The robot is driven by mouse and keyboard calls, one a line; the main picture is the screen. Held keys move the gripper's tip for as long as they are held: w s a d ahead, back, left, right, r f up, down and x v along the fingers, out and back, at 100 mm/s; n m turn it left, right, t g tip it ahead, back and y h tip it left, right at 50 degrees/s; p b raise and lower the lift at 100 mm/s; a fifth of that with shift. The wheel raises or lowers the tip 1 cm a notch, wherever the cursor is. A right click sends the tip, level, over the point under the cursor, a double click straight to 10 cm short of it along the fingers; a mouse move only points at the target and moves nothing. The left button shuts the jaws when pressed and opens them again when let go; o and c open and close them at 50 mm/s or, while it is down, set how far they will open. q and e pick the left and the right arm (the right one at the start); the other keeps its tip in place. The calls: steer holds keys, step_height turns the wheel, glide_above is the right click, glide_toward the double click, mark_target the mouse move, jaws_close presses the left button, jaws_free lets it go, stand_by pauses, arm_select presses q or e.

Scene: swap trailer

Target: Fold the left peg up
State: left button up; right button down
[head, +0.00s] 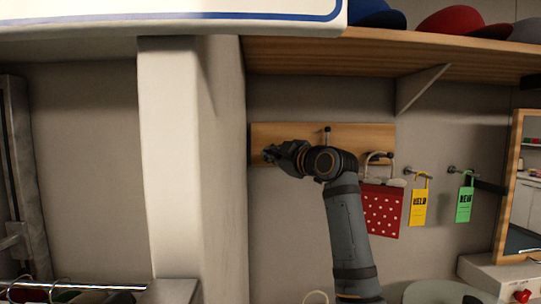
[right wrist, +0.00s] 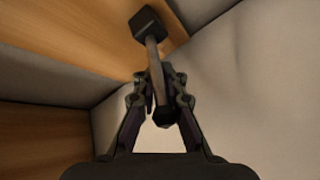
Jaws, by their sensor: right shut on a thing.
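A wooden peg board (head: 360,135) is fixed to the grey wall below the shelf. My right gripper (head: 270,153) is at the board's left end, and its arm comes up from below. In the right wrist view my right gripper (right wrist: 157,88) is shut on the left peg (right wrist: 152,50). The peg's dark square base sits on the wood, and its stem runs to a dark knob between the fingers. The head view mostly hides this peg behind the gripper. The middle peg (head: 326,132) points up. My left gripper is not in view.
A red polka-dot bag (head: 383,212) hangs at the board's right end. Yellow (head: 418,206) and green (head: 464,204) tags hang on hooks farther right. A wooden shelf (head: 340,52) with caps is above. A pale column (head: 185,160) stands left of the board.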

steer(key=shift+f, duration=0.1)
steer(key=r+m+g+p, duration=0.1)
steer(key=p, duration=0.3)
steer(key=w+m+g+h+p, duration=0.1)
steer(key=g+p, duration=0.1)
steer(key=p, duration=0.3)
steer(key=r+g+h+p, duration=0.1)
steer(key=g+p, duration=0.1)
steer(key=p, duration=0.2)
steer(key=shift+w+r+m, duration=0.25)
steer(key=shift+r+m, duration=0.05)
steer(key=shift+m, duration=0.1)
steer(key=shift+w+f+g+p, duration=0.15)
steer(key=shift+g+p, duration=0.25)
steer(key=shift+p, duration=0.5)
steer(key=shift+f, duration=0.1)
steer(key=c, duration=1.4)
jaws_free()
steer(key=shift+d, duration=0.15)
